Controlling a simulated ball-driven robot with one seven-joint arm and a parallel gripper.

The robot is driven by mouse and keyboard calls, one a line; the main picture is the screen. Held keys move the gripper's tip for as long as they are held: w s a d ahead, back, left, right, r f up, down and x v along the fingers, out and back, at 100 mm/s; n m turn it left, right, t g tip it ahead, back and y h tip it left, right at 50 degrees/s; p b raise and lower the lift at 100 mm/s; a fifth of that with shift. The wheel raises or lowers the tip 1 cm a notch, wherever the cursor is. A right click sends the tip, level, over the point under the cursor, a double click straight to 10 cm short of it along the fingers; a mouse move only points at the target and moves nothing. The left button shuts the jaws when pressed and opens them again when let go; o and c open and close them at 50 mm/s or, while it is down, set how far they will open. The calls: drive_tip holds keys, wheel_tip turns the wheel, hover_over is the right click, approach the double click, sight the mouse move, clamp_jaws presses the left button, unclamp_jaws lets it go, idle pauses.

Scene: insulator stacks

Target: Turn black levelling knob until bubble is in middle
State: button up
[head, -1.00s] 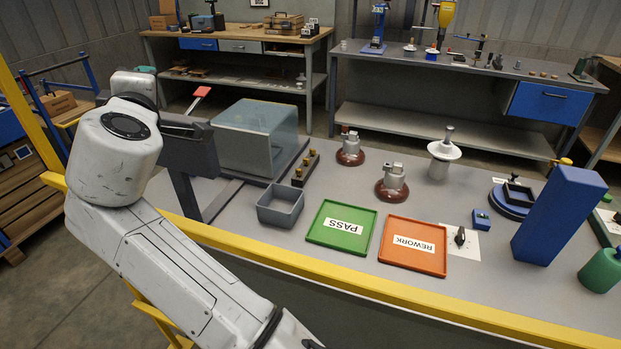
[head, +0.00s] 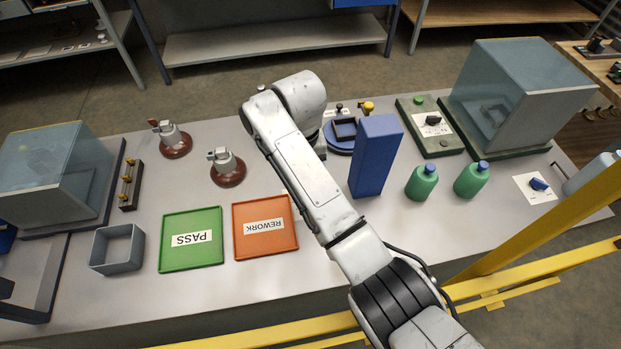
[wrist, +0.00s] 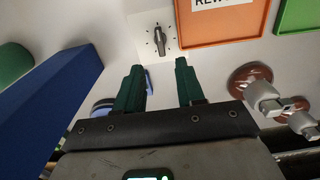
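My gripper (wrist: 158,70) shows in the wrist view with its two dark green fingers apart and nothing held between them. Beyond the fingertips, a black pointer knob (wrist: 158,42) stands on a white marked plate (wrist: 145,34). A round blue base (head: 340,146) stands behind the tall blue block in the head view. It carries a small black knob (head: 339,108) and a yellow knob (head: 367,106). I cannot tell which black knob is the levelling one. No bubble can be made out. In the head view my arm hides my gripper and the pointer knob's plate.
The tall blue block (head: 374,158) stands close right of my arm. Green bottles (head: 421,182) are right of it. The orange REWORK tray (head: 265,243) and green PASS tray (head: 191,255) lie left. Two brown-based fittings (head: 228,170) stand behind them. A yellow rail (head: 540,282) runs along the front.

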wheel_tip(320, 180, down, 10)
drive_tip(key=shift+f, duration=0.1)
idle(0.4)
clamp_jaws()
idle(0.3)
